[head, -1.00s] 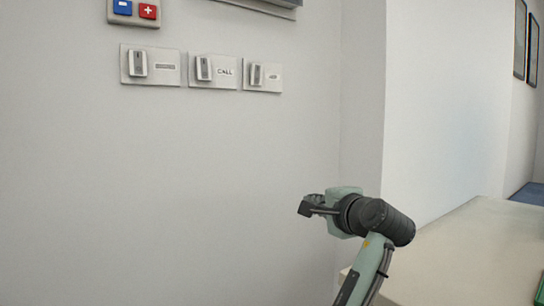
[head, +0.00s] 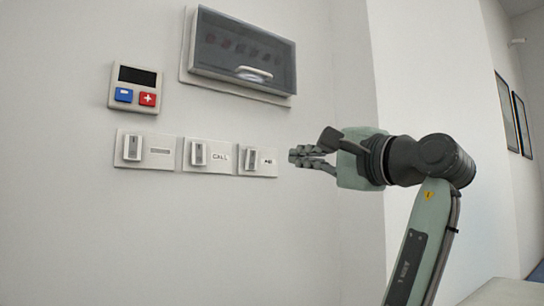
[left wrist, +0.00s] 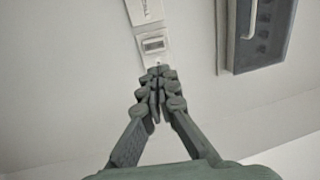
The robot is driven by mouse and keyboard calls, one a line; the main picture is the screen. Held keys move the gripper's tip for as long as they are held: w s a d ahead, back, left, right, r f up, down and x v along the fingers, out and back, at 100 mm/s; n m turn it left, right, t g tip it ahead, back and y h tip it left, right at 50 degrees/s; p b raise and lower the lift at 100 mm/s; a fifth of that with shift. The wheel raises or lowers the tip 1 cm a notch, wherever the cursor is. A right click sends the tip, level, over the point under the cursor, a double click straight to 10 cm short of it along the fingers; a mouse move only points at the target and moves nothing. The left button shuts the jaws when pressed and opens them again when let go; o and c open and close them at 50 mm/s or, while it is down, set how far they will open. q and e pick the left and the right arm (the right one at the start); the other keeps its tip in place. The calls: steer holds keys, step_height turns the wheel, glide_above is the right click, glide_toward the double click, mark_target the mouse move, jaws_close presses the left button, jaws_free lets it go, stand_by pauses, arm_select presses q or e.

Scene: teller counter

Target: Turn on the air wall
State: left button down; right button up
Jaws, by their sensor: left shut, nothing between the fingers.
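Three wall switches with grey rockers sit in a row: one with a bar mark (head: 146,149), one marked CALL (head: 209,155) and one with a small icon (head: 258,161). None is legibly labelled air wall. My left gripper (head: 293,157) is shut and empty, just right of the icon switch and at about its height in the head view. It appears apart from the switch, though the depth gap is hard to judge. In the left wrist view, the closed fingertips (left wrist: 157,78) overlap the lower end of a light switch plate (left wrist: 154,44). My right gripper is not in view.
Above the switches is a control panel (head: 135,87) with a dark display and blue and red buttons. A covered box (head: 243,55) with a handle is mounted above right; it also shows in the left wrist view (left wrist: 262,35). A light counter (head: 505,292) is at lower right.

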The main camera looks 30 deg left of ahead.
arm_select(q)
glide_toward(254, 154)
steer(key=p+x, duration=0.1)
steer(key=x, duration=0.5)
steer(key=shift+w+a, duration=0.1)
steer(key=shift+a, duration=0.35)
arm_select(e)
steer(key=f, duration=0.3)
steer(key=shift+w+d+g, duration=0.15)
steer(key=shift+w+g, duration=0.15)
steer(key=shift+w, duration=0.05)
arm_select(q)
steer(key=shift+r+p, duration=0.1)
steer(key=shift+p, duration=0.35)
steer(key=shift+w+a+h+p, duration=0.1)
steer(key=shift+a+h+p, duration=0.2)
steer(key=shift+h+p, duration=0.35)
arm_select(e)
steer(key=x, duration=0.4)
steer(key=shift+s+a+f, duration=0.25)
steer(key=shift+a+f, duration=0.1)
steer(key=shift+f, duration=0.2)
arm_select(q)
steer(key=shift+r, duration=0.1)
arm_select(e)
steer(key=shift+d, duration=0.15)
